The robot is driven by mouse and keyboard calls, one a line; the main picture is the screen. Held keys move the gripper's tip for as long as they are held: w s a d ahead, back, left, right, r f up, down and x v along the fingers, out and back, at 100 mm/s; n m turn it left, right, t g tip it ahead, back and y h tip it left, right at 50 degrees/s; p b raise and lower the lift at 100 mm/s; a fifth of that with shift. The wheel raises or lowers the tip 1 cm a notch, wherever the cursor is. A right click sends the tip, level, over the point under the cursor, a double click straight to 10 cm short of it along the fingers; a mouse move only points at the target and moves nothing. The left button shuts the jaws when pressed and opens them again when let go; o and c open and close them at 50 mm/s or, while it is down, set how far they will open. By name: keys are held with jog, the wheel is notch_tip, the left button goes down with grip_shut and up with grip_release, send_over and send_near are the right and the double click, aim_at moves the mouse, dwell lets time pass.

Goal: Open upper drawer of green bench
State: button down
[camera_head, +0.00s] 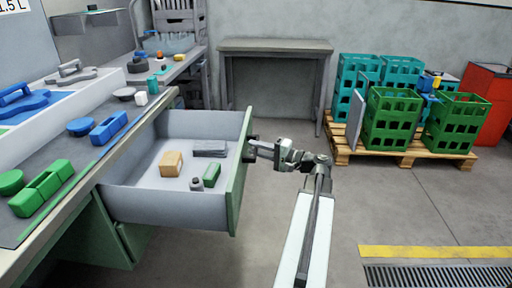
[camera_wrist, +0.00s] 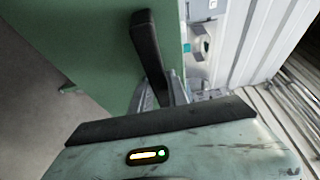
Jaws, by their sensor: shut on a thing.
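The upper drawer (camera_head: 150,205) of the green bench (camera_head: 88,240) stands pulled far out in the head view. Its green front (camera_head: 239,175) faces right. Inside lie an orange-tan block (camera_head: 171,164), a grey block (camera_head: 210,149), a green block (camera_head: 212,175) and a small grey item (camera_head: 196,184). My gripper (camera_head: 254,148) is at the outer face of the drawer front and shut on the dark handle. In the wrist view the black handle (camera_wrist: 148,45) runs down between my fingers (camera_wrist: 165,98), beside the green front panel (camera_wrist: 90,40). The fingertips are partly hidden.
The benchtop (camera_head: 75,148) carries blue and green parts. A grey table (camera_head: 275,46) stands at the back wall. A pallet (camera_head: 400,150) with green and teal crates stands at the right, beside a red cabinet (camera_head: 490,100). The floor between drawer and pallet is clear apart from my arm.

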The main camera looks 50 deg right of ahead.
jog(key=shift+w+d+r, duration=0.1)
jog(key=c, duration=1.3)
grip_release()
jog(key=shift+w, duration=0.1)
jog(key=shift+a, duration=0.2)
jog(key=v, duration=0.7)
jog(key=shift+s+d, duration=0.1)
jog(key=shift+s, duration=0.3)
